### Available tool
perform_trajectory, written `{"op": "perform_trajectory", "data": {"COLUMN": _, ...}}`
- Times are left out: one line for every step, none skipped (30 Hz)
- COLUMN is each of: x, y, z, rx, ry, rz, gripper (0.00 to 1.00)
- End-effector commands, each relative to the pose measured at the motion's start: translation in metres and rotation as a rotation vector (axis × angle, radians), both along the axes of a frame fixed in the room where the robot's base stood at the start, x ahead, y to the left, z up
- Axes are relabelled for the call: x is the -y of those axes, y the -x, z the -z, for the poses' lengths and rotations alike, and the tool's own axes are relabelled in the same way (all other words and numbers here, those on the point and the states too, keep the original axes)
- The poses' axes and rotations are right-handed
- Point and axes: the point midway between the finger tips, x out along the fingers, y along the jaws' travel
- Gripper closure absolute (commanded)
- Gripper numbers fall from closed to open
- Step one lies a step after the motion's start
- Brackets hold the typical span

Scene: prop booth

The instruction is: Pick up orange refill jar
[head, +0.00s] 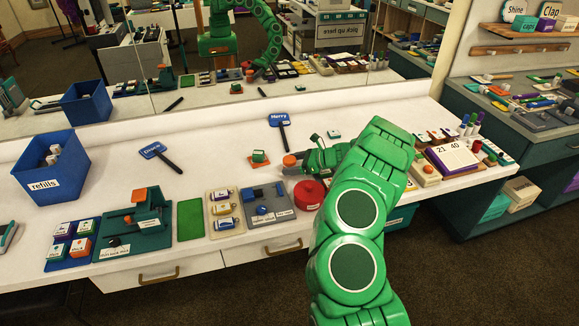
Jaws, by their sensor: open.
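A small orange-topped jar (290,161) stands on the white counter near the middle. It looks like the orange refill jar, but any label is too small to read. My gripper (303,153) is low over the counter just right of it, open, with its fingers pointing left. The jar is at or very near the fingertips; I cannot tell whether they touch it or whether it sits between them. The gripper's palm side is partly hidden by my green arm.
A blue refills bin (38,182) with jars stands at left. A mirror (200,60) backs the counter. Free counter lies left of centre.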

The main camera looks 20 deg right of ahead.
Motion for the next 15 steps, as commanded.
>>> {"op": "perform_trajectory", "data": {"x": -0.0063, "y": -0.0032, "z": 0.0033, "rx": -0.001, "ry": 0.000, "rz": -0.002, "gripper": 0.18}}
{"op": "perform_trajectory", "data": {"x": -0.0086, "y": -0.0046, "z": 0.0048, "rx": -0.002, "ry": 0.001, "rz": -0.002, "gripper": 0.18}}
{"op": "perform_trajectory", "data": {"x": -0.0111, "y": -0.0062, "z": 0.0061, "rx": -0.001, "ry": 0.000, "rz": -0.002, "gripper": 0.18}}
{"op": "perform_trajectory", "data": {"x": -0.0124, "y": -0.0072, "z": 0.0068, "rx": -0.001, "ry": 0.001, "rz": -0.001, "gripper": 0.18}}
{"op": "perform_trajectory", "data": {"x": -0.0133, "y": -0.0079, "z": 0.0071, "rx": -0.001, "ry": 0.001, "rz": -0.001, "gripper": 0.18}}
{"op": "perform_trajectory", "data": {"x": -0.0138, "y": -0.0085, "z": 0.0073, "rx": -0.001, "ry": 0.001, "rz": 0.000, "gripper": 0.18}}
{"op": "perform_trajectory", "data": {"x": -0.0138, "y": -0.0086, "z": 0.0073, "rx": -0.001, "ry": 0.001, "rz": 0.000, "gripper": 0.18}}
{"op": "perform_trajectory", "data": {"x": -0.0137, "y": -0.0086, "z": 0.0072, "rx": -0.001, "ry": 0.001, "rz": 0.000, "gripper": 0.18}}
{"op": "perform_trajectory", "data": {"x": -0.0136, "y": -0.0085, "z": 0.0070, "rx": -0.001, "ry": 0.001, "rz": 0.000, "gripper": 0.18}}
{"op": "perform_trajectory", "data": {"x": -0.0135, "y": -0.0085, "z": 0.0070, "rx": -0.001, "ry": 0.001, "rz": 0.000, "gripper": 0.18}}
{"op": "perform_trajectory", "data": {"x": -0.0134, "y": -0.0084, "z": 0.0070, "rx": -0.001, "ry": 0.001, "rz": 0.000, "gripper": 0.18}}
{"op": "perform_trajectory", "data": {"x": -0.0134, "y": -0.0084, "z": 0.0069, "rx": -0.001, "ry": 0.001, "rz": 0.000, "gripper": 0.22}}
{"op": "perform_trajectory", "data": {"x": -0.0134, "y": -0.0085, "z": 0.0070, "rx": 0.000, "ry": 0.001, "rz": 0.001, "gripper": 0.27}}
{"op": "perform_trajectory", "data": {"x": -0.0134, "y": -0.0085, "z": 0.0070, "rx": -0.001, "ry": 0.001, "rz": 0.000, "gripper": 0.32}}
{"op": "perform_trajectory", "data": {"x": -0.0133, "y": -0.0085, "z": 0.0068, "rx": 0.000, "ry": 0.001, "rz": 0.001, "gripper": 0.38}}
